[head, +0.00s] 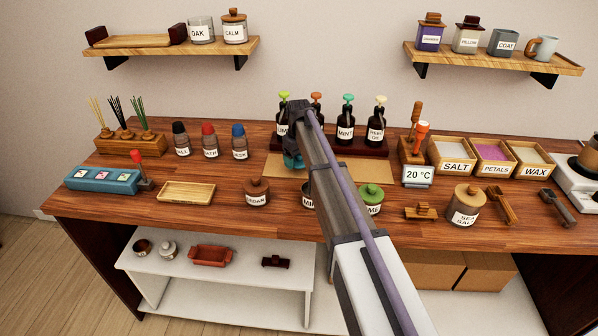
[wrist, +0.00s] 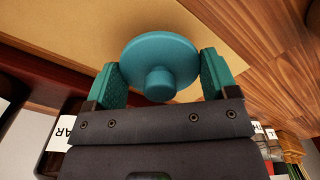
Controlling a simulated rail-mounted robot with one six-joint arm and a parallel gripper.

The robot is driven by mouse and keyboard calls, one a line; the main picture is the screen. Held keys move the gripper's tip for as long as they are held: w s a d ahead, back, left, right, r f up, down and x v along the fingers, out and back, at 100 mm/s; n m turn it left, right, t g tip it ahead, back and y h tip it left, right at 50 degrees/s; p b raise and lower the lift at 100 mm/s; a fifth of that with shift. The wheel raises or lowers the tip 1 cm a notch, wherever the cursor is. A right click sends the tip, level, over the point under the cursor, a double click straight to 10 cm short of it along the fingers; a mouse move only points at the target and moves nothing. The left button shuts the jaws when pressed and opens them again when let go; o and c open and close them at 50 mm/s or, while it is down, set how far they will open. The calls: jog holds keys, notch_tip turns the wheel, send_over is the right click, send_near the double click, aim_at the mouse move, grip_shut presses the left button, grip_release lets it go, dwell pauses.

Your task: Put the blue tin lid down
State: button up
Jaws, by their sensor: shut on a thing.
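The blue tin lid (wrist: 160,52) is a round teal disc with a stubby knob facing the wrist camera. My gripper (wrist: 161,75) has its two teal fingers shut on either side of the lid. In the head view my gripper (head: 293,161) is over the tan mat (head: 268,173) at the middle of the counter. The lid and the fingers are alike in colour there and hard to tell apart. I cannot tell whether the lid touches the mat. A tin (head: 308,196), partly hidden by my arm, stands in front of the mat with no lid seen on it.
Pump bottles (head: 345,127) stand on a dark rack behind the mat. A cedar tin (head: 257,192) and a green-lidded tin (head: 370,200) stand in front. A thermometer display (head: 418,175) is to the right. The left part of the mat is clear.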

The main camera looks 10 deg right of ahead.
notch_tip(320, 180, down, 3)
jog(key=shift+b, duration=0.6)
jog(key=shift+r+p, duration=0.3)
jog(key=shift+f, duration=0.2)
jog(key=o, duration=0.9)
jog(key=shift+r, duration=0.15)
notch_tip(320, 180, up, 6)
jog(key=p, duration=0.6)
jog(key=s+m, duration=0.2)
jog(key=s, duration=0.9)
jog(key=s+m, duration=0.1)
jog(key=s, duration=1.1)
jog(key=s+m, duration=0.2)
jog(key=s, duration=1)
jog(key=shift+a+f+m, duration=0.2)
jog(key=shift+a+m, duration=0.1)
jog(key=shift+a, duration=0.05)
